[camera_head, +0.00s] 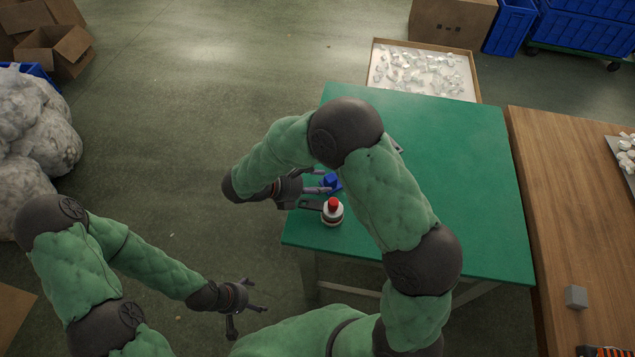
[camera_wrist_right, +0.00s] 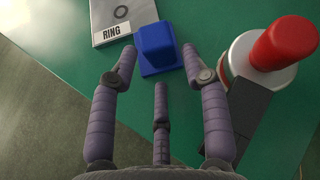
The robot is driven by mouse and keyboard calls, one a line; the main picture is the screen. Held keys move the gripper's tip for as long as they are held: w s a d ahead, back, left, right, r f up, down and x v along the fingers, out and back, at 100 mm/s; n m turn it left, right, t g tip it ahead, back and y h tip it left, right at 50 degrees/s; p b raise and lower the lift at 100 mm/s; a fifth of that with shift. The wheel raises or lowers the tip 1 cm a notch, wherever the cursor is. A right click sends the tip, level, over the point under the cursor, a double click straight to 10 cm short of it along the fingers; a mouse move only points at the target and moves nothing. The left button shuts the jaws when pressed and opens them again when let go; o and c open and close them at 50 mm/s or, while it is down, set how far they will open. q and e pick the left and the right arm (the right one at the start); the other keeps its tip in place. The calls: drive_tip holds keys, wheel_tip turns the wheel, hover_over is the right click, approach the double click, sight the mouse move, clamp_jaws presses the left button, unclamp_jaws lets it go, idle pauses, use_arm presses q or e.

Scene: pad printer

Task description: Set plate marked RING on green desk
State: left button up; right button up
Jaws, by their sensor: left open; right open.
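The grey plate marked RING (camera_wrist_right: 112,12) shows at the top of the right wrist view, flat over the green desk (camera_wrist_right: 55,45). It has a white label and a ring figure. A blue block (camera_wrist_right: 157,45) stands at its right edge; I cannot tell whether they are joined. My right gripper (camera_head: 326,181) is open and empty, its fingers pointing toward the blue block, which lies just beyond the fingertips. In the head view my right arm hides most of the plate's area over the green desk (camera_head: 465,160). My left gripper (camera_head: 249,318) is open and empty, off the desk at lower left.
A white pot with a red top (camera_head: 333,212) stands near the desk's front left edge, beside a dark bar (camera_wrist_right: 240,115). A wooden table (camera_head: 570,190) with a small grey cube (camera_head: 576,296) is at right. A shallow box of pieces (camera_head: 423,72) is behind. The desk's right part is clear.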

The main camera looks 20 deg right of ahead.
drive_tip(key=p+v, duration=0.5)
drive_tip(key=v, duration=0.6)
drive_tip(key=shift+a+r, duration=0.25)
drive_tip(key=shift+a, duration=0.1)
